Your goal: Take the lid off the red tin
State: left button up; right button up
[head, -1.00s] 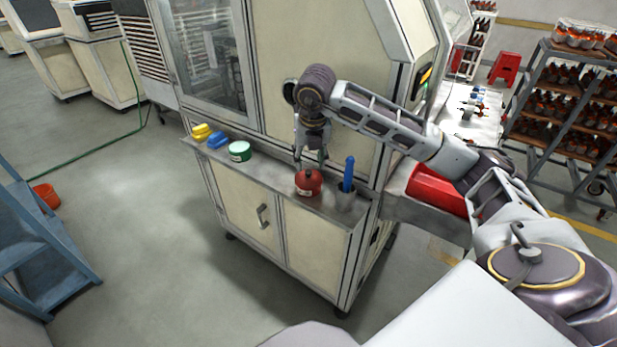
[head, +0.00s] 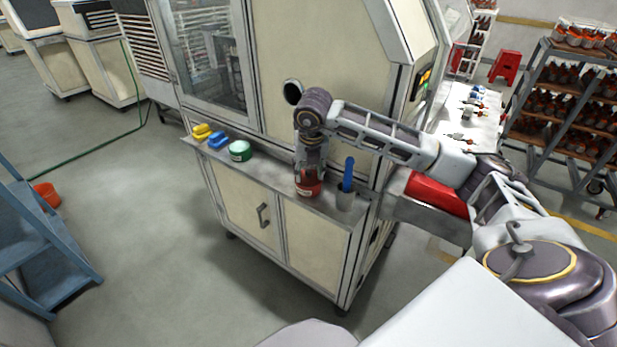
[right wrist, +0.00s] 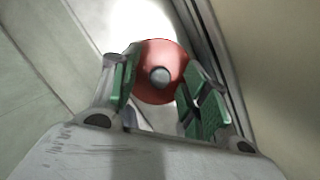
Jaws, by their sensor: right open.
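The red tin (head: 307,190) stands upright on the narrow ledge of the cream machine, with its lower body and pale label showing in the head view. Its red lid (right wrist: 151,56) with a dark round knob (right wrist: 159,76) shows in the right wrist view. My right gripper (head: 309,172) points down over the tin and hides most of its top in the head view. In the right wrist view the green-padded fingers of my right gripper (right wrist: 160,90) are apart, on either side of the knob. I cannot tell whether they touch the lid. My left gripper is not in view.
A grey cup (head: 345,201) with a blue-handled tool (head: 348,172) stands just right of the tin. A green tin (head: 240,151), a blue item (head: 218,140) and a yellow item (head: 202,131) sit left on the ledge (head: 270,174). The machine wall rises behind.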

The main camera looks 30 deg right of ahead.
aim_at(309, 172)
jog(key=c, duration=1)
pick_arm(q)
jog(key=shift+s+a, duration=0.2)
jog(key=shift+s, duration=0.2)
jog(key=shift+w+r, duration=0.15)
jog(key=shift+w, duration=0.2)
pick_arm(e)
jog(key=shift+r, duration=0.2)
jog(key=shift+r+p, duration=0.55)
jog(key=shift+r, duration=0.3)
notch_tip(309, 172, up, 6)
jog(key=p, duration=0.3)
jog(key=shift+f, duration=0.15)
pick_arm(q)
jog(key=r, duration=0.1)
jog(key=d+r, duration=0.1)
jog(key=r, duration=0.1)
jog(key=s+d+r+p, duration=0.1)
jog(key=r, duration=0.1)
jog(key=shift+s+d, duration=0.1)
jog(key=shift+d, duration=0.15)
pick_arm(e)
notch_tip(309, 172, up, 2)
jog(key=shift+r, duration=0.15)
